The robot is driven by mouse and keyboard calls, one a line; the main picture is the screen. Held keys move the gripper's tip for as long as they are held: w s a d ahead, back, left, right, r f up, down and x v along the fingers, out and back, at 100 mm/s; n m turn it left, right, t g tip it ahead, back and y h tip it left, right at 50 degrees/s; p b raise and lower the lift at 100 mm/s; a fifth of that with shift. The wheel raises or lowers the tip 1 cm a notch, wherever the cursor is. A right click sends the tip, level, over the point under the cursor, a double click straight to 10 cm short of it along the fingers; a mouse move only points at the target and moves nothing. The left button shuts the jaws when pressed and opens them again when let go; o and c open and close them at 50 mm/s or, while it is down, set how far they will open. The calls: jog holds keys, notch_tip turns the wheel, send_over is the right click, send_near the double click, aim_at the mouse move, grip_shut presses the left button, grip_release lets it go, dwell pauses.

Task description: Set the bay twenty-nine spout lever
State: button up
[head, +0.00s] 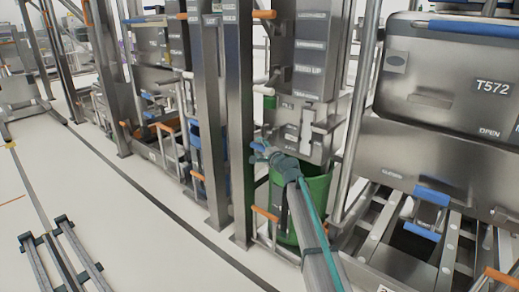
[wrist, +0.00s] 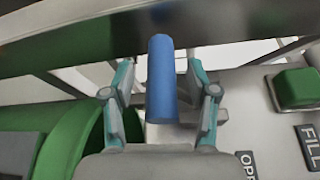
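A blue cylindrical handle (wrist: 161,80), which looks like the spout lever's grip, stands in the middle of the wrist view. My gripper (wrist: 161,92) has its two teal fingers spread on either side of it. A gap shows between the handle and each finger, so the gripper is open. In the head view my gripper (head: 262,148) is at the front of a grey dispenser panel (head: 310,110), above a green bin (head: 316,195). The handle is hard to make out from the gripper there, and no bay number is readable.
In the wrist view the green bin's rim (wrist: 82,138) lies at left, and a green block (wrist: 297,88) sits at right by a "FILL" label (wrist: 310,145). Steel posts (head: 238,120) stand just left of my gripper. A large T572 hopper (head: 450,85) is at right. Open floor lies left.

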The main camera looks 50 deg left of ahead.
jog(key=shift+w+d, duration=0.15)
jog(key=shift+d, duration=0.1)
jog(key=shift+s+d, duration=0.2)
jog(key=shift+d, duration=0.25)
jog(key=v, duration=1)
jog(key=shift+s+d, duration=0.2)
jog(key=shift+d, duration=0.2)
